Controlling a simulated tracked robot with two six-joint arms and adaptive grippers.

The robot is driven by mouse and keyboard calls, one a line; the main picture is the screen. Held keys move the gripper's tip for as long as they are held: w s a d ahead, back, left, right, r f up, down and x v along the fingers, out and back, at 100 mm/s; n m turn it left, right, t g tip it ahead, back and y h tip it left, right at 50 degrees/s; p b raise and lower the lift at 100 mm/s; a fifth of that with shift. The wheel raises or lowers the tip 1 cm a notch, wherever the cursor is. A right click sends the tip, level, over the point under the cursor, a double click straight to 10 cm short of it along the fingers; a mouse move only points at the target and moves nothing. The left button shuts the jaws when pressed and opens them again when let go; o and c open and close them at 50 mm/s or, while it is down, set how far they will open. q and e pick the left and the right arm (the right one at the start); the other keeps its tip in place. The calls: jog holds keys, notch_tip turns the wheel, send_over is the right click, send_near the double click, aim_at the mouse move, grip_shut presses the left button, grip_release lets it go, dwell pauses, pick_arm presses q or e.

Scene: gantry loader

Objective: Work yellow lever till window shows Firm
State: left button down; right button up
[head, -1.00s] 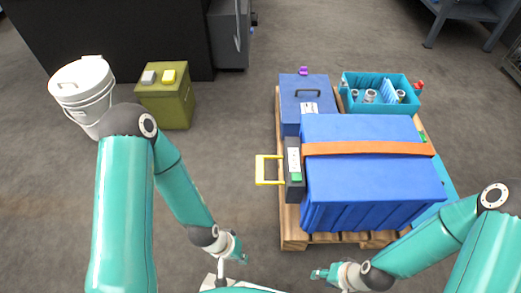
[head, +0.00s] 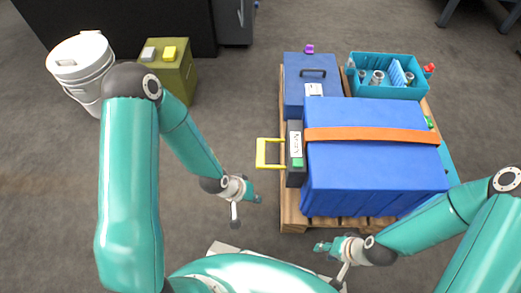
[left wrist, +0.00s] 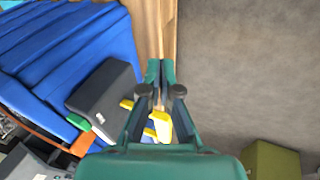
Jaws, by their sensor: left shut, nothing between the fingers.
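The yellow lever (head: 268,153) is a U-shaped handle sticking out left from a dark box (head: 296,177) on the side of a blue crate (head: 370,165). An orange strap (head: 370,134) runs from the box over the crate. The box has a white label and a green patch (head: 297,162); I cannot read any word. My left gripper (head: 257,199) is shut and empty, below and left of the lever, apart from it. In the left wrist view the lever (left wrist: 162,125) shows partly behind the fingers. My right gripper (head: 320,247) is in front of the pallet; its jaws are too small to judge.
The load stands on a wooden pallet (head: 292,217). Behind are a smaller blue case (head: 297,88) and a teal tray (head: 385,91) with bottles. An olive box (head: 178,82) and a white bucket (head: 78,58) stand at left. The floor left of the lever is clear.

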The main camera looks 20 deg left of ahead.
pick_arm(q)
jog(key=w+a+r+t, duration=0.2)
jog(key=w+r, duration=0.3)
jog(key=w, duration=0.3)
jog(key=w+a+r+t+p, duration=0.1)
jog(key=w+a+r+t, duration=0.1)
jog(key=w+r, duration=0.4)
jog(key=w, duration=0.3)
jog(key=shift+t+h, duration=0.3)
jog(key=shift+t, duration=0.1)
jog(key=shift+w, duration=0.1)
jog(key=b, duration=0.7)
send_over(259, 152)
notch_tip(259, 152, down, 7)
jog(key=shift+f, duration=0.1)
jog(key=shift+f+b, duration=0.35)
jog(key=shift+f, duration=0.4)
jog(key=shift+f, duration=0.1)
jog(key=shift+f, duration=0.2)
